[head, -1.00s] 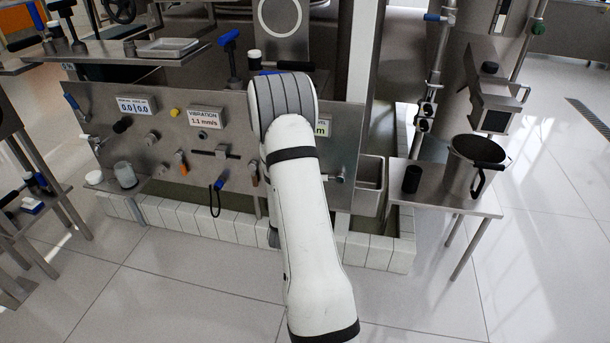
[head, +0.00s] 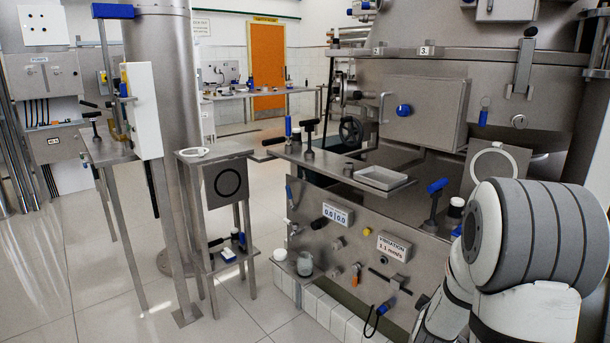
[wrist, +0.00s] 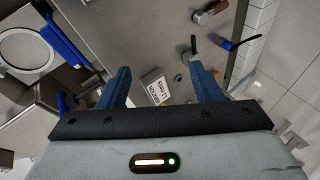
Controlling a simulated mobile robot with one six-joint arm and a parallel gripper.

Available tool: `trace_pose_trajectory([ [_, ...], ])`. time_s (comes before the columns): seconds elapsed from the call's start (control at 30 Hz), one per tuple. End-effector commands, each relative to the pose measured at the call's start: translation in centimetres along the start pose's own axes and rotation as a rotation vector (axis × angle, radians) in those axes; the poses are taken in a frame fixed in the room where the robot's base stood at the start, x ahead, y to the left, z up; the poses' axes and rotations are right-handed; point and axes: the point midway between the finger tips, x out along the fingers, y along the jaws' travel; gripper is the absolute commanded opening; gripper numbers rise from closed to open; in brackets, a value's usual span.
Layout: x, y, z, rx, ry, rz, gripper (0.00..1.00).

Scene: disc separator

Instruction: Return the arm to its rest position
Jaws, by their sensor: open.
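My gripper (wrist: 162,88) shows in the wrist view with its two blue fingers apart and nothing between them. Beyond the fingers is the steel control panel (wrist: 150,45) with its vibration display (wrist: 156,88). In the head view my white and grey arm fills the lower right, in front of the panel (head: 340,250); the gripper itself is hidden there. The vibration display (head: 393,247) reads 1.1 mm/s.
A shelf with a shallow tray (head: 384,177) and blue-handled tools stands above the panel. A small stand with a black ring plate (head: 226,182) is left of it. Open tiled floor (head: 80,270) lies at the lower left. An orange door (head: 266,58) is far back.

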Motion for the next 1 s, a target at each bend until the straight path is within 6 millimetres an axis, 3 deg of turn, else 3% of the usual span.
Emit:
trace_pose_trajectory([
  [0.03, -2.8, 2.4, -2.5, 0.068, 0.029, -0.059, 0.59],
  [0.17, -8.8, 3.8, -6.4, 0.245, 0.05, -0.254, 0.59],
  [0.3, -16.3, 5.3, -9.1, 0.403, 0.001, -0.451, 0.59],
  [0.43, -23.9, 6.8, -10.3, 0.528, -0.104, -0.609, 0.59],
  [0.6, -33.0, 8.5, -9.5, 0.652, -0.307, -0.735, 0.59],
  [0.7, -36.9, 9.2, -8.6, 0.7, -0.415, -0.763, 0.59],
  [0.8, -39.3, 9.5, -7.7, 0.729, -0.492, -0.774, 0.59],
  [1.0, -40.6, 9.4, -7.1, 0.748, -0.544, -0.775, 0.59],
])
